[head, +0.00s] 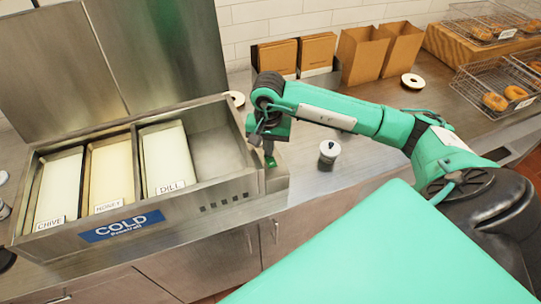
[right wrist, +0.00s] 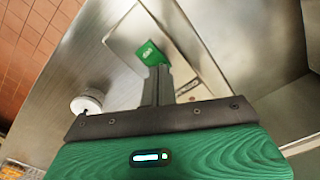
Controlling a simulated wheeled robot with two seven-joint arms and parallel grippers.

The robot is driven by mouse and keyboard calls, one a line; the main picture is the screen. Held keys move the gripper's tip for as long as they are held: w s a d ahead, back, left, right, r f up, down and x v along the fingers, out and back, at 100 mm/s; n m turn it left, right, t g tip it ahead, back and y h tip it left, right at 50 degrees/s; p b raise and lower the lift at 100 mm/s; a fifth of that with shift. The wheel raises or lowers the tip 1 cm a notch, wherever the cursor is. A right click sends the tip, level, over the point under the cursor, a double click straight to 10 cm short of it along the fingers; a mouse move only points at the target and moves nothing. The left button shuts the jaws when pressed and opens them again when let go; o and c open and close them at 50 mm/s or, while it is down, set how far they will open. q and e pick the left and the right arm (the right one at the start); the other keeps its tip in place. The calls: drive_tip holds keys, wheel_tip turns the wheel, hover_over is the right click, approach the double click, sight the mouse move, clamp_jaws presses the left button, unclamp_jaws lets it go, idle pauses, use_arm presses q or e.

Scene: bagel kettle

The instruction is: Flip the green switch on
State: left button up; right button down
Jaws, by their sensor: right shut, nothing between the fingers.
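The green switch (right wrist: 150,54) shows in the right wrist view on a flat metal plate, just past my fingertips. It has pale marks on its face; I cannot tell if it is on or off. In the head view the green switch (head: 270,161) sits on the small metal box at the right end of the cold unit, partly hidden by my gripper. My right gripper (head: 268,149) is shut and empty, pointing down over the switch. In the right wrist view its fingers (right wrist: 158,72) are together, at or very near the switch; contact is unclear. My left gripper is not in view.
The cold unit (head: 228,190) holds three labelled tubs of spread. Paper bags (head: 363,55) stand at the back wall. Wire baskets of bagels (head: 494,87) are at the far right.

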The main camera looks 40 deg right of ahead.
drive_tip(key=shift+f+b, duration=0.45)
drive_tip(key=shift+f, duration=0.05)
drive_tip(key=shift+r, duration=0.1)
drive_tip(key=shift+r+p, duration=1.2)
drive_tip(key=shift+r, duration=2.3)
